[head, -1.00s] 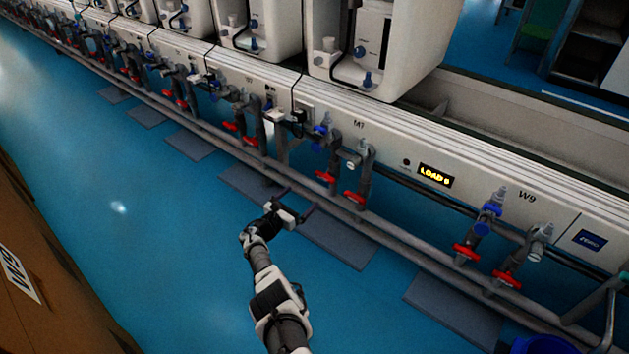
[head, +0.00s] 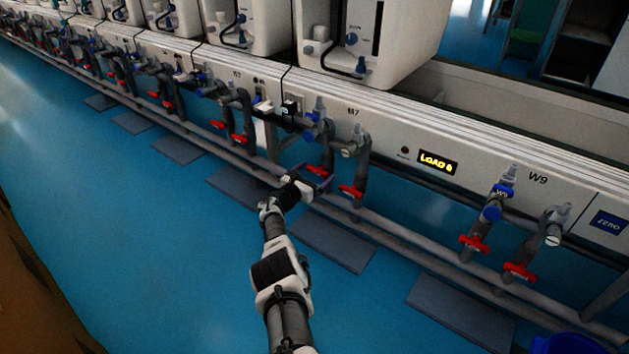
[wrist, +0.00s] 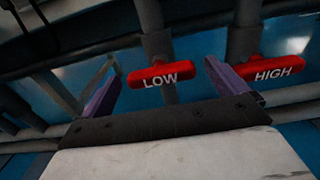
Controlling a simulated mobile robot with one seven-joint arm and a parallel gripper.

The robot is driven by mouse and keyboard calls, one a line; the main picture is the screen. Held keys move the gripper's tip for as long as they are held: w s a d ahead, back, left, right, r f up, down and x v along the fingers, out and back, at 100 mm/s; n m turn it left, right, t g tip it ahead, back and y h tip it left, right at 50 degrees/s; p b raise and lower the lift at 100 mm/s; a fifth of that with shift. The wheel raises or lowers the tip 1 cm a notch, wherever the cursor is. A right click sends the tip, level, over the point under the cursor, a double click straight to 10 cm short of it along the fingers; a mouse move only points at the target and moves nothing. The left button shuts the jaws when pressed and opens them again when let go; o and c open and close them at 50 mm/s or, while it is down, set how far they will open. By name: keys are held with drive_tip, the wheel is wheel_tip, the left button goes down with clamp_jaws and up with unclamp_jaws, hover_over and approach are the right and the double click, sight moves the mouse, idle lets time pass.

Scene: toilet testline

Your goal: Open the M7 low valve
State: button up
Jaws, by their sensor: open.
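The M7 station shows in the head view with two red valve handles below it. The M7 low valve (head: 319,171) is the left one, on a grey vertical pipe. In the wrist view its red handle (wrist: 161,73), marked LOW, lies crosswise to its pipe, nearly level. The M7 high valve (head: 352,191) is to its right; its HIGH handle (wrist: 270,68) shows in the wrist view beyond the right finger. My gripper (head: 312,184) is open at the low valve. In the wrist view its purple fingers (wrist: 160,88) stand either side of the LOW handle, with nothing held; contact cannot be told.
Long horizontal pipes (head: 410,228) run below the valves. The W9 station's red valves (head: 473,243) are to the right, and more valve pairs line the bench to the left.

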drive_tip(key=shift+w+d, duration=0.15)
drive_tip(key=c, duration=1)
